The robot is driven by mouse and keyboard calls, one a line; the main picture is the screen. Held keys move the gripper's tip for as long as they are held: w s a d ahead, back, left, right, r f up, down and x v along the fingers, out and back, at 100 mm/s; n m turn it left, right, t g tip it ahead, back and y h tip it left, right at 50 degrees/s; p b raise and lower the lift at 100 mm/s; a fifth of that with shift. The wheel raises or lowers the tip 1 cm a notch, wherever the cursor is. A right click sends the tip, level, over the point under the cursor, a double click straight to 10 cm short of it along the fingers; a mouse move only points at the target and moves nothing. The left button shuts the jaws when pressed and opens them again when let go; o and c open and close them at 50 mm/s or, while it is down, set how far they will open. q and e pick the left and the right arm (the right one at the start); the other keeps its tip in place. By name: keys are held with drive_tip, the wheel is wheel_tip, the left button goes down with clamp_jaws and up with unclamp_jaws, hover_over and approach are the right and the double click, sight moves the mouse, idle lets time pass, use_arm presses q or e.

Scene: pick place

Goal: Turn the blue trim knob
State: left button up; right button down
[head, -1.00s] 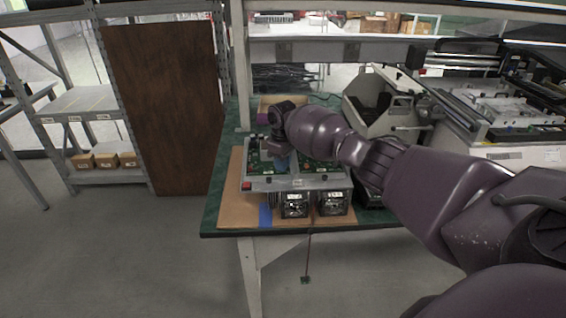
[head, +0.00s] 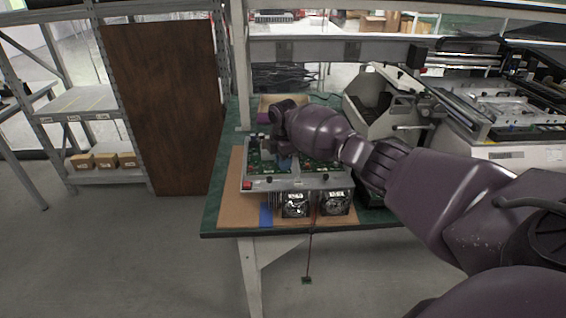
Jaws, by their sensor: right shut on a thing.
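A grey-framed unit with a green circuit board (head: 318,183) lies on a brown cardboard mat on the bench. My right gripper (head: 270,154) is over the left half of the board, low and close to it. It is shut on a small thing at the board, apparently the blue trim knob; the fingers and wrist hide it. A blue patch (head: 285,163) shows on the board just right of the fingers, too small to identify. My left gripper is not in view.
A red button (head: 247,184) is on the frame's front left corner, and two fan-like units (head: 296,204) sit at its front. A cardboard tray (head: 268,102) stands behind. A grey machine (head: 385,105) stands to the right. A thin cable hangs off the bench's front edge.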

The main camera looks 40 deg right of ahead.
drive_tip(key=n, duration=0.3)
drive_tip(key=shift+n+b, duration=0.3)
drive_tip(key=shift+n, duration=0.1)
drive_tip(key=n, duration=0.2)
drive_tip(key=shift+n, duration=0.3)
drive_tip(key=shift+n+b, duration=0.65)
drive_tip(key=shift+n, duration=1.35)
drive_tip(key=c, duration=1.1)
unclamp_jaws()
